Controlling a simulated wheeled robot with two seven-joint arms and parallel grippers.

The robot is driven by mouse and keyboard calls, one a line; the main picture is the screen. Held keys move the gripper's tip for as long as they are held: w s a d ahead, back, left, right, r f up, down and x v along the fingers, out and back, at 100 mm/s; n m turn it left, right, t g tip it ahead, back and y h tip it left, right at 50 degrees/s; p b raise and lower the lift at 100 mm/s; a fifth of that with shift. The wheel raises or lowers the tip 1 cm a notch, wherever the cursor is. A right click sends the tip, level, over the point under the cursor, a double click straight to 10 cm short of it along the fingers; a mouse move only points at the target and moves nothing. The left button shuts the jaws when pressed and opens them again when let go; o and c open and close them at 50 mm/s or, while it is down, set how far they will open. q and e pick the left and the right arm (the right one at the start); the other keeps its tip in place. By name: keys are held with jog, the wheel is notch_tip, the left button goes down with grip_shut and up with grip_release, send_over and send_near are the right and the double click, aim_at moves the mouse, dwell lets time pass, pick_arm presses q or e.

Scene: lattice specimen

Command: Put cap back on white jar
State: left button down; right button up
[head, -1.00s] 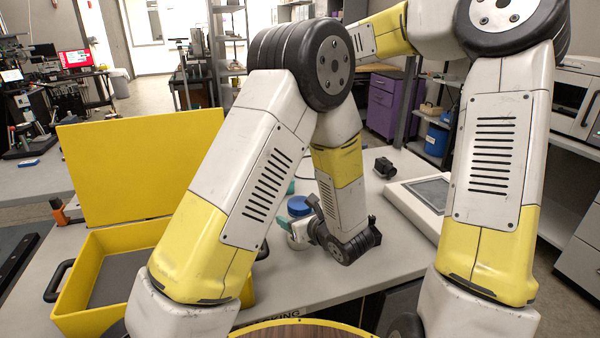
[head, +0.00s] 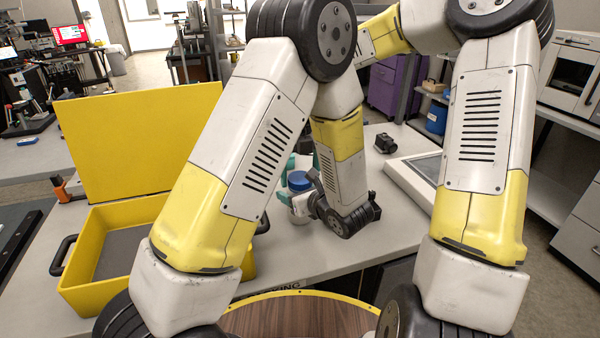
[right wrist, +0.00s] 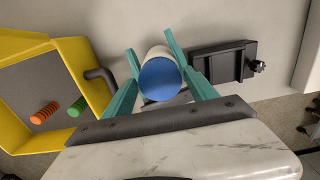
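The white jar (head: 300,206) stands on the table in the head view. The blue cap (head: 299,181) shows at its top; I cannot tell whether it is fully seated. In the right wrist view the blue cap (right wrist: 160,80) faces the camera, with the white jar (right wrist: 157,53) beyond it. My right gripper (right wrist: 150,42) has its teal fingers on both sides of the cap and jar, close against them. I cannot tell whether they press on it. In the head view my right gripper (head: 291,188) is partly hidden by the jar and arm. My left gripper is not in view.
An open yellow box (head: 80,285) stands left of the jar; the right wrist view shows orange (right wrist: 43,113) and green (right wrist: 77,107) pieces inside. A black device (head: 385,143) and a white panel-topped unit (head: 412,180) lie to the right. My arm links block much of the head view.

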jog(key=c, duration=1.2)
jog(key=shift+o, duration=0.2)
jog(key=m, duration=0.3)
jog(key=o, duration=1.6)
jog(key=shift+c, duration=0.2)
jog(key=shift+r, duration=0.1)
jog(key=shift+r, duration=2.2)
jog(key=shift+c, duration=0.5)
